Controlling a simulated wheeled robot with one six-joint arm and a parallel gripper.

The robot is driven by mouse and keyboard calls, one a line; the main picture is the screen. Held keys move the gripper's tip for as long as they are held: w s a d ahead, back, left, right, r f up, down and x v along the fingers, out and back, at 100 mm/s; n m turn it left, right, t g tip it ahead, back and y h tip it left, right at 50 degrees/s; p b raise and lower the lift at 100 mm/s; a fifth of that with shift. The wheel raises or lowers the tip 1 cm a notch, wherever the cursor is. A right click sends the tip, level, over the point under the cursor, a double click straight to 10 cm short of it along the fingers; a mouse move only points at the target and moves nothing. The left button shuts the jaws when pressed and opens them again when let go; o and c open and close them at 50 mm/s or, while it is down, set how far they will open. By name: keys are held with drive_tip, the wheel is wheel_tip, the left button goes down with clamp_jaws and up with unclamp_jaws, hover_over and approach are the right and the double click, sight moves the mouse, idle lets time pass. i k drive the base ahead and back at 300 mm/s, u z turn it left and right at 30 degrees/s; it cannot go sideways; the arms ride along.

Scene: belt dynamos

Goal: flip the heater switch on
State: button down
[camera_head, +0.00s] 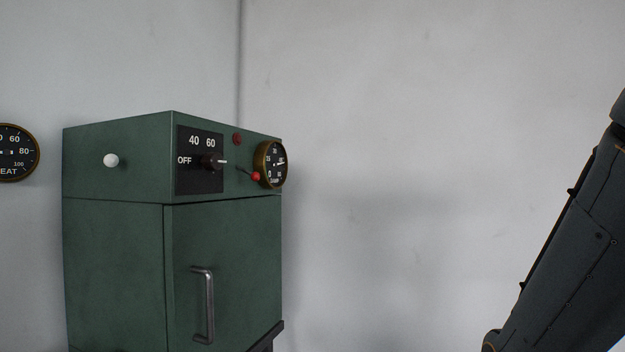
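A green metal cabinet (120,270) stands at the left. On its front upper panel a small lever with a red ball tip (256,176) slants downward to the right; it looks like a toggle switch, but I see no label on it. A black rotary knob (210,162) sits on a dark plate (200,185) marked OFF, 40 and 60. A white ball knob (111,160) sticks out of the cabinet's left face. I cannot tell for sure which control is the heater switch. My gripper is out of view; only part of my dark arm shows at the right.
A brass-rimmed gauge (271,165) and a small dark red lamp (237,139) are beside the lever. A door handle (208,305) juts out below. Another gauge (16,153), partly cut off, hangs on the left wall. The space before the right wall looks clear.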

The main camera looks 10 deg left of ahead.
sight(255, 176)
drive_tip(key=z, duration=0.5)
drive_tip(key=i, duration=0.35)
drive_tip(key=u, duration=1.8)
